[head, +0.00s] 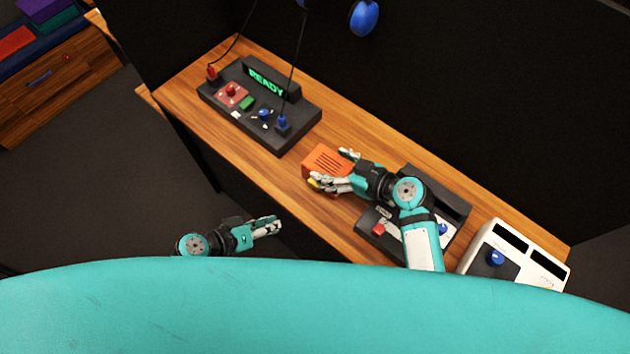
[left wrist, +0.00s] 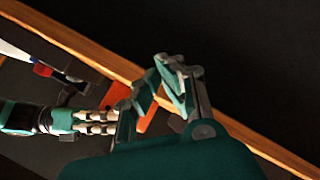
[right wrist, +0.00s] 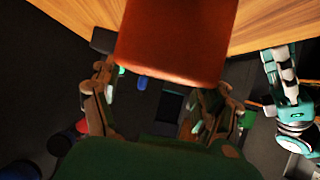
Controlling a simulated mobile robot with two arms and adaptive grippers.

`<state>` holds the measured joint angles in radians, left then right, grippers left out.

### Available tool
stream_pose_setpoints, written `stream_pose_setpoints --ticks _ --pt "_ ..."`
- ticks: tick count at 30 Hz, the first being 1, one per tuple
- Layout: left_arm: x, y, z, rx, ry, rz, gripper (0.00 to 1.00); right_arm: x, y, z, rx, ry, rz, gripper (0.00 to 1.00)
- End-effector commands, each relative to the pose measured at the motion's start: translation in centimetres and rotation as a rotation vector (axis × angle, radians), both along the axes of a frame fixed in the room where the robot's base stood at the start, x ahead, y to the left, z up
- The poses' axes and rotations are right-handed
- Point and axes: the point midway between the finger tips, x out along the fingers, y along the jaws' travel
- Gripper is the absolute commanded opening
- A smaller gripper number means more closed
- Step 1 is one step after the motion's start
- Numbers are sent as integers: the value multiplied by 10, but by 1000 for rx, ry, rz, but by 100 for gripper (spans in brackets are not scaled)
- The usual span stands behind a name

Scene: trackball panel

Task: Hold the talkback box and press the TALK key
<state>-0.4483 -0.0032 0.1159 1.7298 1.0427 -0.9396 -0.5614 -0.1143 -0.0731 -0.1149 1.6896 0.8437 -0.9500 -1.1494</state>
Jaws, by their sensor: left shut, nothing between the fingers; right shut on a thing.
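The orange talkback box (head: 322,157) has a slotted face. It is over the wooden bench near its front edge, and I cannot tell whether it touches the bench. My right gripper (head: 335,168) is shut on it, a finger on each side. The box (right wrist: 176,42) fills the top middle of the right wrist view. A small yellow patch (head: 314,184) shows by the lower fingers; I cannot tell whether it is the TALK key. My left gripper (head: 268,226) is shut and empty, apart from the box, in front of the bench. The box shows partly behind its fingers in the left wrist view (left wrist: 117,95).
A black panel (head: 290,130) with a green READY display stands on the bench (head: 185,80) at the left. Another dark panel (head: 375,222) lies under my right arm. A white unit (head: 530,262) with a blue ball is at the right. Cables hang above the left panel.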

Motion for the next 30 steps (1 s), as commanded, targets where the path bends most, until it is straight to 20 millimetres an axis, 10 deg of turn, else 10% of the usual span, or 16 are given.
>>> stream_pose_setpoints --ticks 6,15,30 --pt "-12 19 -19 591 -270 -294 0 -2 0 -3 -3 5 2 41" --pt "-9 7 19 1200 -749 -698 0 -2 0 -3 -4 6 2 41" --pt "-11 -12 46 1407 -974 -849 0 -2 -1 -3 -4 6 2 41"
